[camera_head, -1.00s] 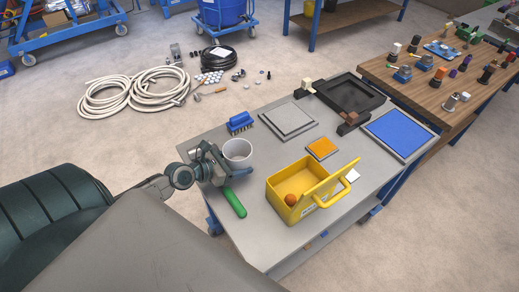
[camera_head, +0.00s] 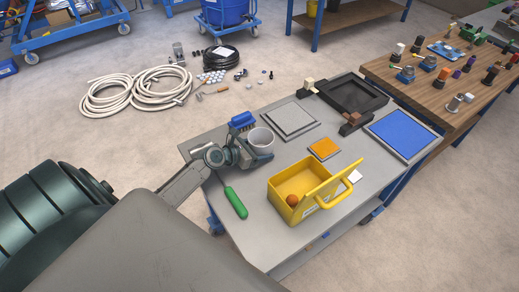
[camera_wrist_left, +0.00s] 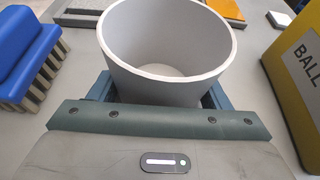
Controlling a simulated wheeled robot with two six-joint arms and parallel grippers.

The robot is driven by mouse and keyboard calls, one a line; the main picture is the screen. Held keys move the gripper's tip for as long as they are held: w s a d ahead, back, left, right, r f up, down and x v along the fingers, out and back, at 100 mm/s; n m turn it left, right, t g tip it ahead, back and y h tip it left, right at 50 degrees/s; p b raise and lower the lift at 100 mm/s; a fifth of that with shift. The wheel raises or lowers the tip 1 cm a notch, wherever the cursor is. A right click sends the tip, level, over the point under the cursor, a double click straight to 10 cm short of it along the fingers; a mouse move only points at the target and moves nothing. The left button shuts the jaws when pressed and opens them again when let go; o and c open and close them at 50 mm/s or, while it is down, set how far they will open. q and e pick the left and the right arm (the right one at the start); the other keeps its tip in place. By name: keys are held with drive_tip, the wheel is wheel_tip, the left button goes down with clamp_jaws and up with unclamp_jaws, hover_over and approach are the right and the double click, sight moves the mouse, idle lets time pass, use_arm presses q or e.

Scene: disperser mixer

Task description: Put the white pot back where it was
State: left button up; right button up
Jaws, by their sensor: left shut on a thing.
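The white pot (camera_head: 261,136) is a round, open-topped cup near the left end of the grey table. It stands upright between the fingers of my left gripper (camera_head: 262,154), which is shut on it. In the left wrist view the pot (camera_wrist_left: 168,45) fills the top middle, its empty inside showing, with a finger of my left gripper (camera_wrist_left: 165,95) on either side. The pot's base is hidden, so I cannot tell whether it touches the table. My right gripper is not in view.
A blue brush (camera_head: 242,120) is close behind the gripper. A green-handled tool (camera_head: 236,203) lies in front. A grey square plate (camera_head: 291,119) lies behind the pot on the right.

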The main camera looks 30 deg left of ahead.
use_arm(q)
drive_tip(key=o, duration=1)
drive_tip(key=shift+f, duration=0.1)
drive_tip(key=shift+c, duration=0.2)
drive_tip(key=v, duration=1.2)
drive_tip(key=shift+a, duration=0.1)
